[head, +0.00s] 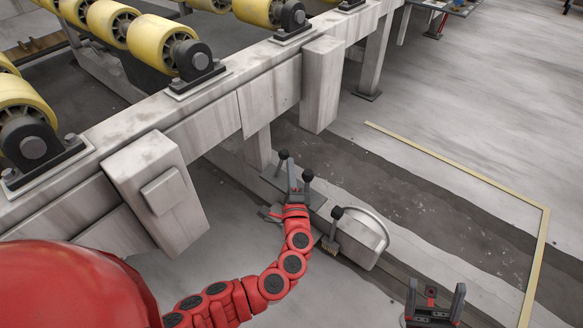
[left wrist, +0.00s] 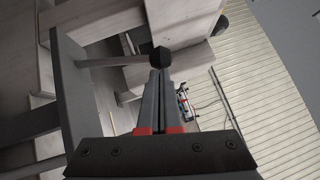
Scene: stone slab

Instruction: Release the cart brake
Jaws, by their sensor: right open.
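Several black-knobbed levers stand by the roller frame in the head view: a far lever (head: 283,156), a middle lever (head: 307,176) and a near lever (head: 336,214) beside a rounded metal housing (head: 359,238). I cannot tell which one is the cart brake. My left gripper (head: 292,178) is among the far and middle levers. In the left wrist view its fingers (left wrist: 160,85) are together, with a black knob (left wrist: 160,60) on a rod right at their tips. Whether they touch it is unclear. My right gripper (head: 432,300) is open and empty at the lower right.
A concrete-grey frame (head: 265,92) carrying yellow rollers (head: 162,43) runs across the upper left. A grey block (head: 157,193) juts out left of the levers. A yellow floor line (head: 455,167) bounds clear floor on the right.

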